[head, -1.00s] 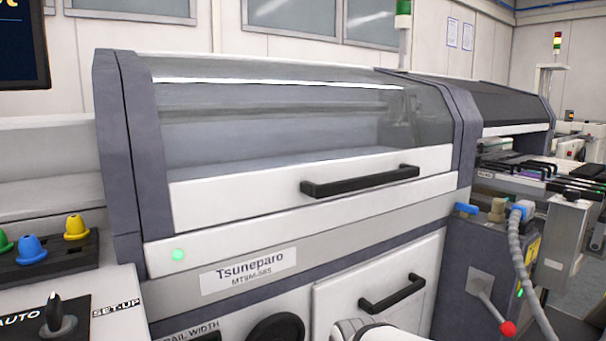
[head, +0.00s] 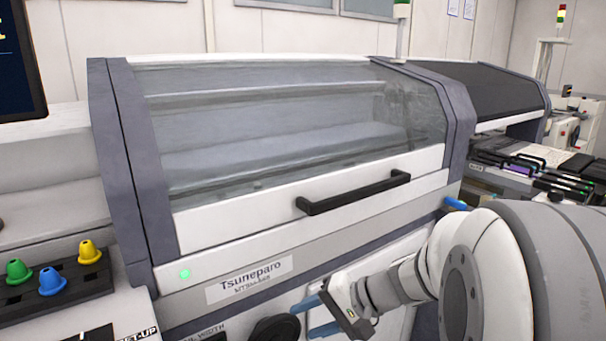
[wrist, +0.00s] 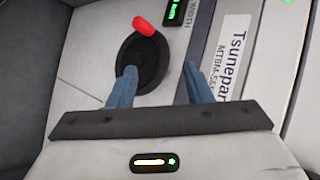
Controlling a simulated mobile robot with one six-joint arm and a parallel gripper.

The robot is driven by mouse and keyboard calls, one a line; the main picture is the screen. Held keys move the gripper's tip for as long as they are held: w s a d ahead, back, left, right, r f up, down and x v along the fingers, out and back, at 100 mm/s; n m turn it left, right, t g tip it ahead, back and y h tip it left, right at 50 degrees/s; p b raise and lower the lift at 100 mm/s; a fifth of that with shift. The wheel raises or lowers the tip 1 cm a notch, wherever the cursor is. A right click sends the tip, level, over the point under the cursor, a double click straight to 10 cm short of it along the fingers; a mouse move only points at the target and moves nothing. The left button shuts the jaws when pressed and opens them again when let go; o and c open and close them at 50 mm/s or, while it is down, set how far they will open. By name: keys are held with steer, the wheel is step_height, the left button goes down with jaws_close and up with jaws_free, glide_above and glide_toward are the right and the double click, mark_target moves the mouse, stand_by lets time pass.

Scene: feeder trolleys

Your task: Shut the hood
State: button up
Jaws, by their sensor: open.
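The hood (head: 215,222) of the Tsuneparo machine has a clear window and a white front panel with a black bar handle (head: 353,193). It is down, and its lower edge lies along the white ledge with no clear gap. My gripper (head: 315,317) is open and empty, below the handle and in front of the machine's lower front. Its two blue fingers also show in the wrist view (wrist: 160,86), apart, near the name label (wrist: 222,62) and a round black knob (wrist: 140,75). The handle is not in the wrist view.
A red-tipped lever (wrist: 144,26) lies by the knob in the wrist view. Green, blue and yellow knobs (head: 51,279) stand on a panel at the left. A screen (head: 18,65) is at the upper left. Another dark-hooded machine (head: 490,95) stands at the right. The space before the handle is clear.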

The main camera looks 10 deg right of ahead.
steer(key=w+d+r+m+t+p, duration=0.35)
steer(key=w+d+r+t, duration=0.3)
steer(key=r, duration=0.35)
steer(key=m+t+h+p, duration=0.3)
steer(key=m+t+p, duration=0.1)
steer(key=t, duration=0.2)
glide_toward(368, 193)
steer(key=w, duration=0.3)
steer(key=x, duration=0.4)
steer(key=a+x, duration=0.1)
steer(key=x, duration=0.3)
steer(key=shift+s, duration=0.15)
steer(key=shift+d, duration=0.1)
jaws_close()
